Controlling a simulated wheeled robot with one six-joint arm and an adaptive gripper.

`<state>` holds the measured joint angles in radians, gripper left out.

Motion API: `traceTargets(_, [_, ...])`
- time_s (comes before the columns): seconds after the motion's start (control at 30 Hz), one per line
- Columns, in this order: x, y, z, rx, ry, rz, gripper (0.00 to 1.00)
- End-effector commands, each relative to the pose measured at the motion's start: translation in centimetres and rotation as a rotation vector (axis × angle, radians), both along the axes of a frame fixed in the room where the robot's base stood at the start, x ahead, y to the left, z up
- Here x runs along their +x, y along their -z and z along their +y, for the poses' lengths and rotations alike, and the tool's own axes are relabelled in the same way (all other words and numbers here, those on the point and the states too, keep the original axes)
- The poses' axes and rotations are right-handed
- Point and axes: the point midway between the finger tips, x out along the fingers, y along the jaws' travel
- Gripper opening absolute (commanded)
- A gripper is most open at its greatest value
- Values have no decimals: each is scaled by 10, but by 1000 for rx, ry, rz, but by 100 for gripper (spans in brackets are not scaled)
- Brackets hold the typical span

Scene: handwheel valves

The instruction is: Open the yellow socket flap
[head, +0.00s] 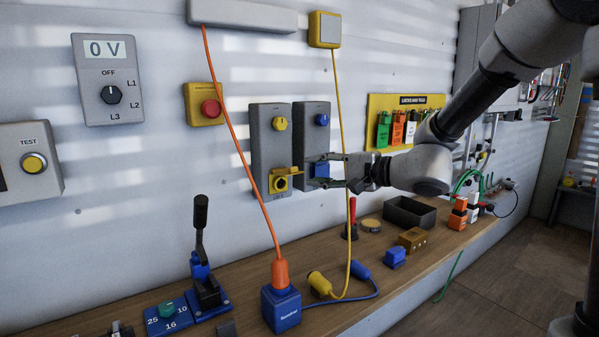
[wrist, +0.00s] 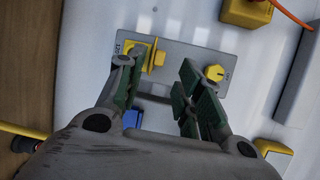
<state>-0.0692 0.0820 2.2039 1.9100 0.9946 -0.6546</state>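The yellow socket (head: 281,184) is on the lower part of a grey panel (head: 268,140) on the wall. Its yellow flap (head: 284,171) sticks outward above the socket's dark round opening, so it looks raised. In the wrist view the socket (wrist: 133,49) and flap (wrist: 156,57) show beyond the left finger. My gripper (head: 313,171) is open and empty, a little right of the socket, in front of the blue socket (head: 319,170). In the wrist view its green-padded fingers (wrist: 157,85) stand apart. Contact with the flap is not visible.
A yellow knob (head: 279,124) sits above the socket and a blue knob (head: 322,119) on the neighbouring panel. An orange cable (head: 238,140) hangs close left, and a yellow cable (head: 343,110) hangs near my gripper. The workbench (head: 240,270) below holds plugs and a lever.

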Motion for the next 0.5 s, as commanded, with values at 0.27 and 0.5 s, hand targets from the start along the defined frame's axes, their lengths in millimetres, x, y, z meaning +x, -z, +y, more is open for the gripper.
traceTargets(0.27, [17,6,24,-33,-5,-36,36])
traceTargets(0.5, [38,12,54,-32,-3,-36,36])
